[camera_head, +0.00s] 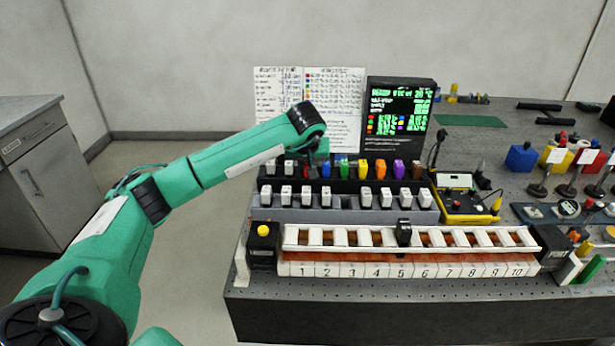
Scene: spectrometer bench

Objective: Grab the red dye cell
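The red dye cell (311,172) stands in the back row of the dark rack, just left of the blue cell (325,169). My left arm reaches in from the left, and my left gripper (316,158) points down right over the red cell. The gripper's dark fingers hide the upper part of the red cell. I cannot tell whether the fingers are apart or closed on it. My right gripper is not in view.
A numbered tray (410,270) lies nearer. A lit screen (400,110) stands behind. A yellow meter (462,205) is at right.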

